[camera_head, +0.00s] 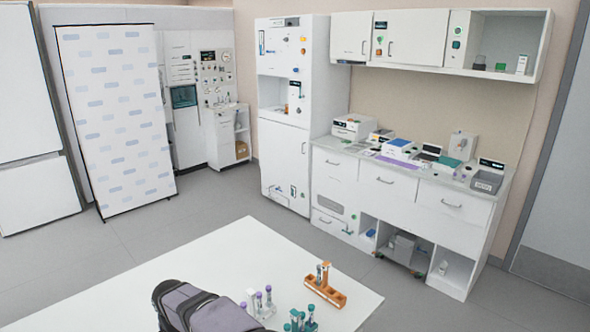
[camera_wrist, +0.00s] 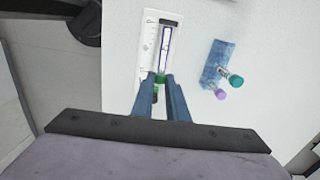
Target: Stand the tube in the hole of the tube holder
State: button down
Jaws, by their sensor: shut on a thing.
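In the wrist view my gripper (camera_wrist: 159,80) is shut on the tube (camera_wrist: 165,46) at its green cap. The tube is clear with a pale label and points away from the fingers. Behind it lies a narrow white piece (camera_wrist: 149,48) with small markings; I cannot tell whether the tube touches it. A blue holder (camera_wrist: 212,58) stands to the right, with a teal-capped tube (camera_wrist: 235,80) and a purple-capped tube (camera_wrist: 220,94) at it. I cannot tell which piece is the task's tube holder. In the head view my gripper is hidden behind my arm.
In the head view an orange rack (camera_head: 333,296) with tubes stands on the white table (camera_head: 225,250). The table's back left is clear. Cabinets and a bench stand beyond.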

jog(key=s+d+f+n, duration=0.1)
jog(key=f+n, duration=0.1)
jog(key=n, duration=0.2)
jog(key=s+d+f+n, duration=0.1)
jog(key=f+n, duration=0.1)
jog(key=n, duration=0.3)
jog(key=s+d+f+n, duration=0.1)
jog(key=f+n, duration=0.2)
jog(key=n, duration=0.2)
jog(key=shift+s+d, duration=0.1)
jog(key=shift+d, duration=0.1)
jog(key=d, duration=0.2)
jog(key=s+d+n, duration=0.1)
jog(key=d, duration=0.1)
jog(key=d+f+n, duration=0.1)
jog(key=d, duration=0.1)
jog(key=shift+s+f, duration=0.1)
jog(key=shift+s, duration=0.25)
jog(key=w+d+r+m+b, duration=0.1)
jog(key=d+r+m+b, duration=0.1)
jog(key=d, duration=1.2)
jog(key=w+d+r+m+b, duration=0.1)
jog(key=d+m, duration=0.4)
jog(key=d, duration=1)
jog(key=shift+w+d+r+m+b, duration=0.3)
jog(key=shift+r+b, duration=0.25)
jog(key=shift+r, duration=0.25)
